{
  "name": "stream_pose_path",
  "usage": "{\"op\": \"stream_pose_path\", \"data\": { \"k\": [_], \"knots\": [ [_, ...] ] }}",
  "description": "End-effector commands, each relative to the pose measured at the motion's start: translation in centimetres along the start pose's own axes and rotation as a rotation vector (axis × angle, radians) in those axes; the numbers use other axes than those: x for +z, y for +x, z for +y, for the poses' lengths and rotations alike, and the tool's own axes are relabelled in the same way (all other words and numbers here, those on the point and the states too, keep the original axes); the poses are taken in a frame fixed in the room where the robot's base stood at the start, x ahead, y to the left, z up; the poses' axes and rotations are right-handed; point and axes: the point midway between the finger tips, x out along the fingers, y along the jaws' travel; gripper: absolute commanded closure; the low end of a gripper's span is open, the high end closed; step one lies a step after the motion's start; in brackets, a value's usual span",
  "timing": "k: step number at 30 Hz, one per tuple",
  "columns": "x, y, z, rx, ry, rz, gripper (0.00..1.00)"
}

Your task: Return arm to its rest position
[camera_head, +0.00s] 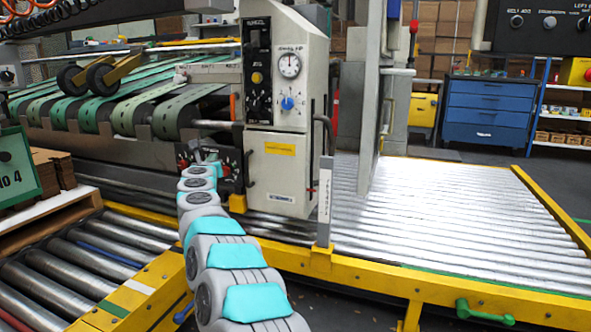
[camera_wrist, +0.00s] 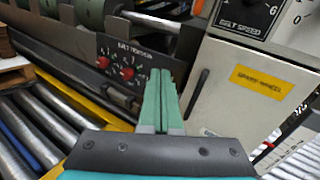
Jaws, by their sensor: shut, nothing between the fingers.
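My arm stretches forward from the bottom middle of the head view, grey with teal covers, toward the machine's front. My gripper (camera_wrist: 158,100) shows in the wrist view with its two green fingers together and nothing between them. In the head view the gripper end (camera_head: 205,158) is small and partly hidden by the arm. In the wrist view the fingers point toward a dark panel (camera_wrist: 130,62) with red knobs. I cannot tell whether they touch it.
A cream control cabinet (camera_head: 283,165) with a dial stands right of the arm. Roller conveyors lie left (camera_head: 85,255) and right (camera_head: 430,205), edged by yellow rails (camera_head: 400,280). A grey post (camera_head: 325,200) stands before the cabinet. A blue drawer unit (camera_head: 488,112) is at the back right.

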Motion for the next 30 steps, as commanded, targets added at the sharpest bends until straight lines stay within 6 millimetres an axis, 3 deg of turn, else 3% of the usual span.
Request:
{"op": "stream_pose_path", "data": {
  "k": [3, 8, 15, 22, 26, 30],
  "knots": [
    [3.6, -0.6, -0.7, 0.111, -0.154, -0.023, 1.0],
    [7.4, -3.3, -0.8, 0.285, -0.411, -0.077, 1.0],
    [10.1, -10.4, -1.4, 0.539, -0.824, -0.171, 1.0],
    [8.3, -19.7, -3.7, 0.787, -1.235, -0.24, 1.0],
    [5.4, -25.7, -6.1, 0.945, -1.46, -0.255, 1.0],
    [1.3, -32.8, -9.9, 1.129, -1.679, -0.245, 1.0]
  ]
}}
